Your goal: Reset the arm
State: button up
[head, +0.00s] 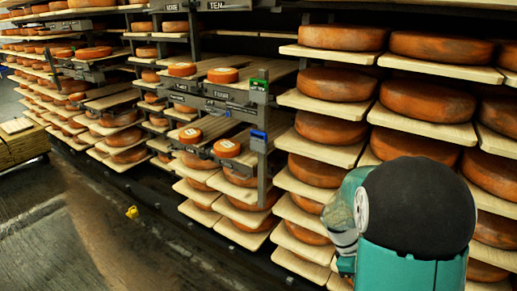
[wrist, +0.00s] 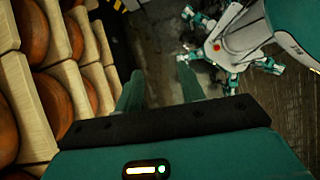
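My gripper (wrist: 159,70) shows in the wrist view, with two teal fingers standing apart and nothing between them. The dark floor shows beyond the fingers. My teal arm (head: 410,260), with a black rounded cap, stands at the right of the head view in front of the cheese shelves. The gripper's fingers cannot be made out in the head view. My own legged body (wrist: 228,45) shows at the upper right of the wrist view.
Racks of orange cheese wheels (head: 428,99) on wooden boards (head: 437,130) fill the right and back. Shelves with wheels (wrist: 30,35) also stand close left of my gripper in the wrist view. Bare floor (head: 60,230) lies at the left. A small yellow object (head: 132,212) lies there.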

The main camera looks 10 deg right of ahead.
jog(key=s+a+r+m+t+y, duration=0.2)
jog(key=s+a+r+m+t, duration=0.2)
jog(key=a+r, duration=0.5)
jog(key=s+a+r+m+t+y, duration=0.2)
jog(key=s+a+r+m+t, duration=0.2)
jog(key=a+r, duration=0.6)
jog(key=shift+s+a+r+m+t+y, duration=0.15)
jog(key=shift+s+r+m+t+y, duration=0.15)
jog(key=shift+s+r+t, duration=0.5)
jog(key=shift+w+f, duration=0.25)
jog(key=shift+w, duration=0.05)
jog(key=shift+c, duration=0.3)
